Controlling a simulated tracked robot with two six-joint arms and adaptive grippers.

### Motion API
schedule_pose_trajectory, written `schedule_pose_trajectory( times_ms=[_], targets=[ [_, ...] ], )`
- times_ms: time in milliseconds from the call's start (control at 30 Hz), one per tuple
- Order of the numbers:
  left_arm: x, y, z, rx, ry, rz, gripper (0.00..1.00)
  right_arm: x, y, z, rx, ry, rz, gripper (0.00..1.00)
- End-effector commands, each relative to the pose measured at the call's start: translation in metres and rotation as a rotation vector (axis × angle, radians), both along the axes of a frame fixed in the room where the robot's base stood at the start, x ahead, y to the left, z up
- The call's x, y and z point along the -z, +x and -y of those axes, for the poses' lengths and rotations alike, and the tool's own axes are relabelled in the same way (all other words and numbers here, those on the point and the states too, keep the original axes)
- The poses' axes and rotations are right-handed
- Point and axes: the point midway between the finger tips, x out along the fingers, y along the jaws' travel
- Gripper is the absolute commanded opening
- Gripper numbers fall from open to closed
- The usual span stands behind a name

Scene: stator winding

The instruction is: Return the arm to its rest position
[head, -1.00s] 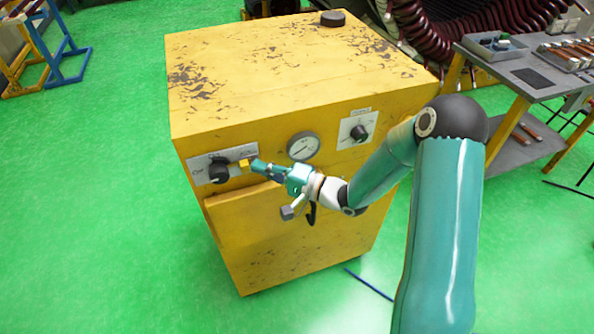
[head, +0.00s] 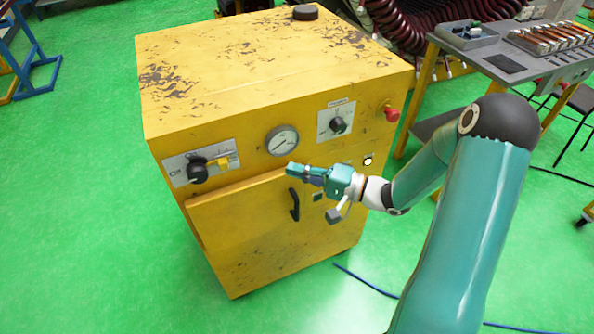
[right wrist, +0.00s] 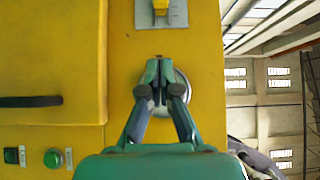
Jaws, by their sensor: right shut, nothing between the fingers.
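My right arm comes in from the right in the head view. Its teal gripper (head: 291,169) is shut and empty, in front of the yellow cabinet (head: 270,75), below the round gauge (head: 282,140) in the picture. In the right wrist view the shut fingertips (right wrist: 160,64) overlap the gauge and partly hide it. The yellow switch lever (head: 224,161) with its black knob (head: 197,172) is left of the gripper, clear of the fingers. The lever also shows at the top of the right wrist view (right wrist: 160,6). My left gripper is not in view.
The cabinet front has a door handle (head: 294,204), a black dial (head: 338,124) and a red button (head: 391,114). A grey workbench (head: 540,80) with trays stands at the right. A blue cable (head: 365,281) lies on the green floor.

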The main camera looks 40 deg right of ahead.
Motion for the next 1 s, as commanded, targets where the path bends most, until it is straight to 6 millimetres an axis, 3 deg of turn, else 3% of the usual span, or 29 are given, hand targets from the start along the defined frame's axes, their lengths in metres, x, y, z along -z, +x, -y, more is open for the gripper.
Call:
schedule_pose_trajectory(
  times_ms=[333,433,567,667,767,833,933,1000],
  targets=[
    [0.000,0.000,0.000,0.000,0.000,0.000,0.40,0.000,0.001,-0.001,-0.002,-0.001,0.001,0.00],
    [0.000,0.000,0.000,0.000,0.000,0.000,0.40,-0.002,0.004,-0.009,-0.022,0.000,0.007,0.00],
    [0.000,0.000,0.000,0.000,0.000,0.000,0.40,0.002,0.013,-0.049,-0.116,0.035,0.005,0.00],
    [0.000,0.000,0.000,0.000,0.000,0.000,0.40,0.014,0.022,-0.104,-0.212,0.108,-0.032,0.00],
    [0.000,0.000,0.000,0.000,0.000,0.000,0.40,0.055,0.035,-0.162,-0.216,0.129,-0.162,0.00],
    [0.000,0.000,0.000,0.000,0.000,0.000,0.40,0.099,0.035,-0.194,-0.193,0.032,-0.265,0.00],
    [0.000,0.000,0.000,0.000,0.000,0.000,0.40,0.166,0.015,-0.224,-0.191,-0.190,-0.421,0.00],
    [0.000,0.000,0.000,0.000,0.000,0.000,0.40,0.210,-0.012,-0.233,-0.225,-0.374,-0.531,0.00]
  ],
)
